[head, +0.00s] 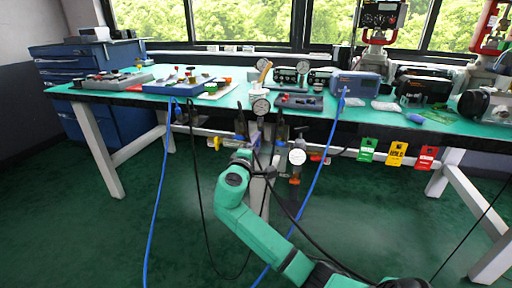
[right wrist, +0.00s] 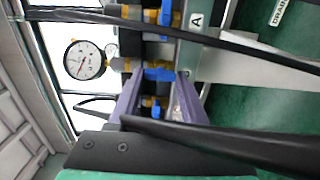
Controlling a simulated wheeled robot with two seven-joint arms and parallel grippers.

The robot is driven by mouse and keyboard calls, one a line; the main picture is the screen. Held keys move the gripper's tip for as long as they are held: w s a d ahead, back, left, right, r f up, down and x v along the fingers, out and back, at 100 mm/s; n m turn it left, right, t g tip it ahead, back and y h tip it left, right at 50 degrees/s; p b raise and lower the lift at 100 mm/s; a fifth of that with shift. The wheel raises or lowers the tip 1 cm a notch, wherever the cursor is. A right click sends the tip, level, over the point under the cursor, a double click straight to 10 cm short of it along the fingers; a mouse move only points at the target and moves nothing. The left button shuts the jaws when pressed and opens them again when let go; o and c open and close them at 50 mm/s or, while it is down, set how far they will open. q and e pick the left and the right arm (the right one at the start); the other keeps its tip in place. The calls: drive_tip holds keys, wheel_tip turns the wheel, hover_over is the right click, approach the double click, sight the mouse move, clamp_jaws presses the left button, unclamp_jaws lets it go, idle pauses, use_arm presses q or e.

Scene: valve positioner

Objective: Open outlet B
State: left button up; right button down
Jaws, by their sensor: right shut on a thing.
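My right gripper (head: 250,142) reaches up to the piping under the bench's front edge in the head view. In the right wrist view its two purple fingers (right wrist: 158,80) are shut on a blue valve handle (right wrist: 159,74) that sits between their tips. Another blue handle (right wrist: 165,14) on a brass fitting is beyond it, near a plate marked A (right wrist: 195,20). A further blue handle (right wrist: 152,102) shows between the fingers, nearer the palm. No letter B is readable, so I cannot tell which handle is outlet B. My left gripper is not in view.
A round gauge (right wrist: 85,59) stands beside the fingers. Black hoses cross close in front of the gripper, and a blue hose (head: 160,190) hangs to the left. Green, yellow and red tags (head: 397,153) hang from the bench edge.

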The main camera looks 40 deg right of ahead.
drive_tip(key=shift+f, duration=0.15)
drive_tip(key=c, duration=0.6)
unclamp_jaws()
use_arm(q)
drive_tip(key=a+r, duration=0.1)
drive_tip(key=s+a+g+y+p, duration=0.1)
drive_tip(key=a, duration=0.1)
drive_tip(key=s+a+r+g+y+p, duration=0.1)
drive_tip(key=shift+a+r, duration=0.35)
use_arm(e)
drive_tip(key=v, duration=1.4)
drive_tip(key=shift+a, duration=0.3)
drive_tip(key=shift+s, duration=0.15)
